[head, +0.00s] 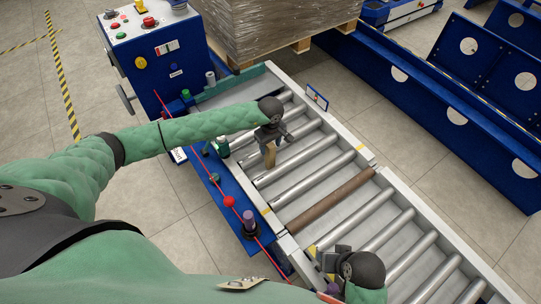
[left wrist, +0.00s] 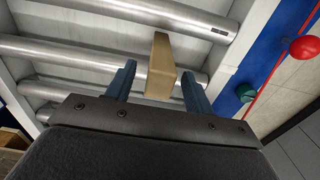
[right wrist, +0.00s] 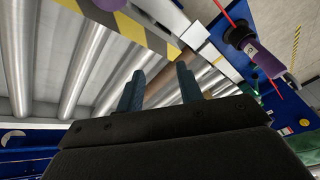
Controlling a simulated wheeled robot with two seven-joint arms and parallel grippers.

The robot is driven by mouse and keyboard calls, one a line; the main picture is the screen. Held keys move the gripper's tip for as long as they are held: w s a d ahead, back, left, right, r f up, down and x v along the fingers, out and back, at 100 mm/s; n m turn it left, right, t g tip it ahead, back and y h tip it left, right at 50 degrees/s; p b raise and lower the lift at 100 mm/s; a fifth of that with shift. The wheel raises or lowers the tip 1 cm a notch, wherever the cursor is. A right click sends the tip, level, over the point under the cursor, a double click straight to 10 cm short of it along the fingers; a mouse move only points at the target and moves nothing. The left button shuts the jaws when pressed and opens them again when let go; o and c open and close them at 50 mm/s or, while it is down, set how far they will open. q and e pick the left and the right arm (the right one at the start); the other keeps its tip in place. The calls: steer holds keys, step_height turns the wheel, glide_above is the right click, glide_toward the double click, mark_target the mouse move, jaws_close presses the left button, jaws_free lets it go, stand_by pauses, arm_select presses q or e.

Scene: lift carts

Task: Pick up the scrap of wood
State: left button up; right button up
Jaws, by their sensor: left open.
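The scrap of wood (head: 270,157) is a small tan block on the roller conveyor, near its left edge in the head view. In the left wrist view the scrap of wood (left wrist: 161,68) shows between the fingertips, with gaps on both sides. My left gripper (head: 272,141) is open right at the block; in its wrist view the fingers (left wrist: 158,82) stand either side of it. My right gripper (head: 330,262) is above the near part of the conveyor. In the right wrist view its fingers (right wrist: 158,85) are apart with nothing between them.
The roller conveyor (head: 365,159) has metal rollers and one brown roller (head: 330,200). A blue control cabinet (head: 160,62) stands at upper left. A red cord with a red ball (head: 229,201) runs along the conveyor's left side. A wrapped load (head: 270,28) sits at the far end.

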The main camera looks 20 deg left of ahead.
arm_select(q)
steer(key=shift+f, duration=1.25)
steer(key=shift+c, duration=0.4)
jaws_close()
